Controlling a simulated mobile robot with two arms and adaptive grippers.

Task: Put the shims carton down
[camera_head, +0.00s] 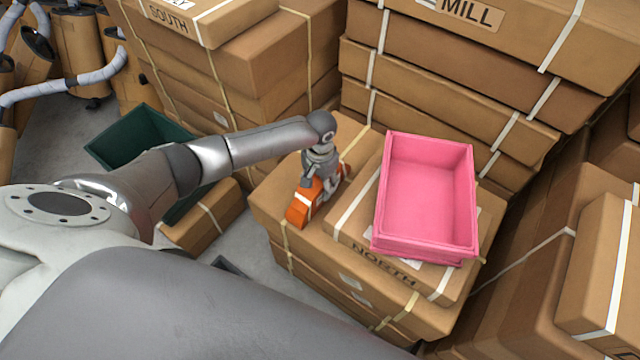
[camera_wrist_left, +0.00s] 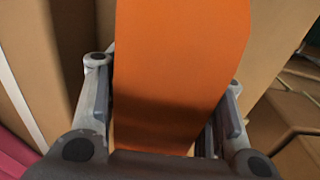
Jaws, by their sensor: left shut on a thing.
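The shims carton (camera_head: 301,211) is a small orange box with a pale band. It is in my left gripper (camera_head: 323,190), over the left part of a large brown carton (camera_head: 276,203). In the left wrist view the orange carton (camera_wrist_left: 178,70) fills the space between the two fingers of the left gripper (camera_wrist_left: 165,125), which are shut on its sides. Whether its underside touches the brown carton cannot be told. My right gripper is not in view.
A pink open bin (camera_head: 425,190) stands empty on a flat carton marked NORTH (camera_head: 350,225), just right of the orange carton. A green bin (camera_head: 140,135) is at the left. Tall carton stacks (camera_head: 450,70) rise behind. Brown top around the orange carton is partly free.

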